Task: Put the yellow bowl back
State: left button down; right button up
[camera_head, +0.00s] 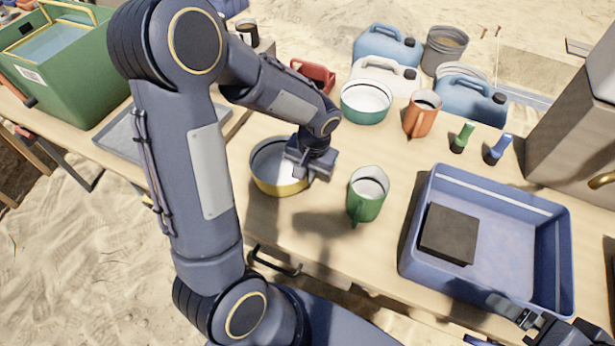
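The yellow bowl (274,187), yellow outside and pale grey inside, stands upright on the wooden table in the middle of the head view. My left gripper (312,172) is over its right rim, pointing down. The gripper body hides that part of the rim and the fingertips, so I cannot tell whether the fingers are shut on it. My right gripper (517,312) shows partly at the lower right, by the near edge of the blue tray (497,187). Its finger opening is unclear.
A green mug (367,194) stands close right of the bowl. A teal bowl (365,102) and an orange mug (421,113) stand behind. A dark block (449,234) lies in the blue tray. A grey tray (120,135) is left, partly behind my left arm.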

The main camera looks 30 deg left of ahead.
pick_arm(q)
jog(key=shift+f, duration=0.8)
jog(key=shift+r, duration=0.1)
jog(key=shift+f, duration=0.2)
jog(key=c, duration=1.7)
grip_release()
jog(key=shift+r, duration=0.15)
